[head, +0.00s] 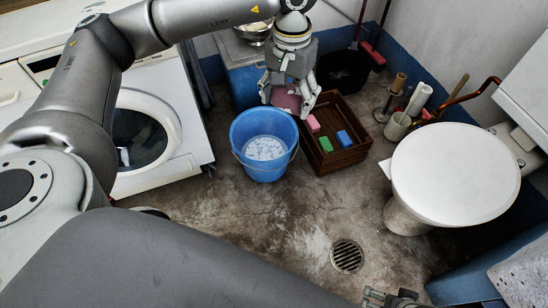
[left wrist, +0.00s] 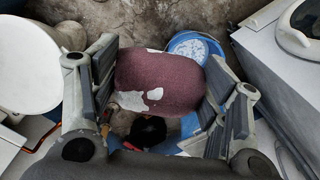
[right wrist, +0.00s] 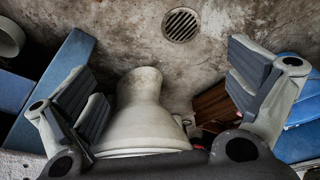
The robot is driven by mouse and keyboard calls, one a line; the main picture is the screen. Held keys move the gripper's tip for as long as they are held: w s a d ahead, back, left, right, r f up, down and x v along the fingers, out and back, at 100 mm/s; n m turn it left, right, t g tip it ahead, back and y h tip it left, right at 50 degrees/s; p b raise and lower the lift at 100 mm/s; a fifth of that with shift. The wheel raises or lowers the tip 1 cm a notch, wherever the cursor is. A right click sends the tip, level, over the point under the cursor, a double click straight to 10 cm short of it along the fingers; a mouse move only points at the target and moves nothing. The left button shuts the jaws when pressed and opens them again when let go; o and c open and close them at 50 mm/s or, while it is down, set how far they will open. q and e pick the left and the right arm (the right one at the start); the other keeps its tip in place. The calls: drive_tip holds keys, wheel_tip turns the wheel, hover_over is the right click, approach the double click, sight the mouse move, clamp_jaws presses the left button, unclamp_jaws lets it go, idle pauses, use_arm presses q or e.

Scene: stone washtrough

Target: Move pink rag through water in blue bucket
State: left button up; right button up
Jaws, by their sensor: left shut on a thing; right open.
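The dusky pink rag (head: 286,99) is held between the fingers of my left gripper (head: 289,96), which is shut on it. In the left wrist view the rag (left wrist: 160,78) is a bunched maroon cloth with white patches. The blue bucket (head: 262,173) stands on the floor, with white-flecked water (head: 265,148) inside. The rag is above and behind the bucket, toward the crate side. The bucket (left wrist: 212,37) also shows behind the rag in the left wrist view. My right gripper (right wrist: 168,95) is open and empty, low at the bottom of the head view.
A wooden crate (head: 345,157) with pink, green and blue blocks stands right of the bucket. A washing machine (head: 190,155) is at left, a white-lidded toilet (head: 455,175) at right. A floor drain (head: 347,256) lies in clear floor. A black bucket (head: 342,72) stands behind.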

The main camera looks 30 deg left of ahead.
use_arm(q)
drive_tip(key=shift+s+d, duration=0.2)
drive_tip(key=shift+s, duration=0.05)
drive_tip(key=s+d, duration=0.2)
drive_tip(key=s, duration=0.1)
drive_tip(key=s+d+b, duration=0.1)
drive_tip(key=shift+s, duration=0.25)
use_arm(e)
drive_tip(key=v, duration=0.3)
drive_tip(key=shift+w+r, duration=0.3)
drive_tip(key=shift+r, duration=0.05)
use_arm(q)
drive_tip(key=shift+w+a+b, duration=0.3)
drive_tip(key=shift+w+a, duration=0.25)
drive_tip(key=shift+w, duration=0.3)
drive_tip(key=shift+w+a+b, duration=0.25)
drive_tip(key=shift+w+a, duration=0.35)
drive_tip(key=shift+w, duration=0.2)
drive_tip(key=shift+w+a+b, duration=0.3)
drive_tip(key=shift+w+a, duration=0.25)
drive_tip(key=shift+w, duration=0.3)
use_arm(e)
drive_tip(key=shift+t, duration=0.3)
drive_tip(key=shift+w+v, duration=0.15)
drive_tip(key=shift+v, duration=1.35)
drive_tip(key=shift+w+v, duration=0.1)
drive_tip(key=shift+v, duration=1.35)
drive_tip(key=shift+d+r, duration=0.1)
